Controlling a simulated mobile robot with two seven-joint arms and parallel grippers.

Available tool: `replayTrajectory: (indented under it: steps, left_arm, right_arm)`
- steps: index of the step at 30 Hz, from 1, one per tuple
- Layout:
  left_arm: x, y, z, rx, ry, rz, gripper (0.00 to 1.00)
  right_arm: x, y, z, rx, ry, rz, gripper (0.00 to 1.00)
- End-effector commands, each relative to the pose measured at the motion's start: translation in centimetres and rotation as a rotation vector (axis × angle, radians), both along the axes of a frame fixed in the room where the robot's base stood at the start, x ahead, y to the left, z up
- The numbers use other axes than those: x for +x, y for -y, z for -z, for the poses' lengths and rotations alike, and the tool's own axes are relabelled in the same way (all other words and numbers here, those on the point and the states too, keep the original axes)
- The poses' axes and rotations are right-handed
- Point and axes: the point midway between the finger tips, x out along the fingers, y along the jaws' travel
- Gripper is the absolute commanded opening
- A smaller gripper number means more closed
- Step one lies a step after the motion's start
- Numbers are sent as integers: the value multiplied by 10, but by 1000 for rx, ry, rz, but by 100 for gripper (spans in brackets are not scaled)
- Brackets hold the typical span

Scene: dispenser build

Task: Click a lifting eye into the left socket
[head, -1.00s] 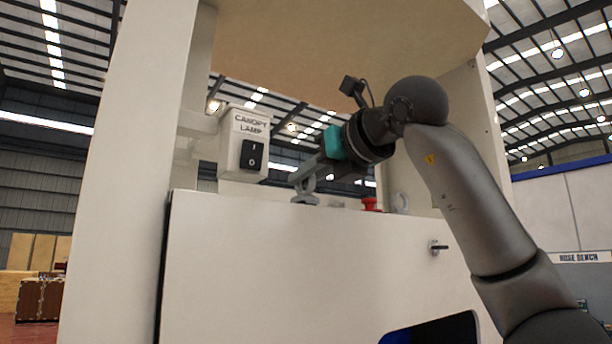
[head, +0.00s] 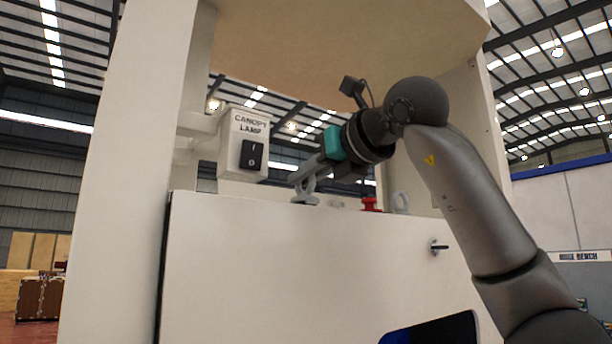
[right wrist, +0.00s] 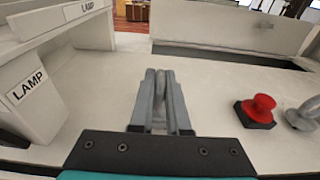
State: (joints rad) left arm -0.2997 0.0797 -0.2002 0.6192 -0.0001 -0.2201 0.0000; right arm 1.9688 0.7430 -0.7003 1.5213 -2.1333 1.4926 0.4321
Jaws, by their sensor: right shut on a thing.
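My right gripper (head: 306,177) is shut on a grey lifting eye (head: 305,190), just above the top front edge of the white cabinet (head: 300,260). In the right wrist view the gripper (right wrist: 159,100) points forward over the white top, with the ring of the lifting eye (right wrist: 159,86) between its fingers. The eye looks upright, its foot at or very near the top. The left socket is hidden, so I cannot tell whether the foot is seated. A second grey lifting eye (right wrist: 304,114) stands at the right. My left gripper is not in view.
A canopy lamp switch box (head: 243,145) hangs close to the left of my gripper. A red button (right wrist: 259,108) on a black base stands between the gripper and the second eye. A canopy (head: 350,45) is overhead, with a post (head: 130,150) at the left.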

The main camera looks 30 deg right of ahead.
Motion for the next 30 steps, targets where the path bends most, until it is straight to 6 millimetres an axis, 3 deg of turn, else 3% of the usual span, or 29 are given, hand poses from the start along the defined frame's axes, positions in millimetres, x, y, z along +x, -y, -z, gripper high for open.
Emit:
replayTrajectory:
  steps: [26, 27, 30]
  left_arm:
    - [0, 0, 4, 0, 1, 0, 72]
    - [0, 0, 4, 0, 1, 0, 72]
    - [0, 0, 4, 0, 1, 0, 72]
  right_arm:
    - [0, 0, 5, 0, 1, 0, 0]
    - [0, 0, 5, 0, 2, 0, 15]
    - [0, 0, 5, 0, 2, 0, 27]
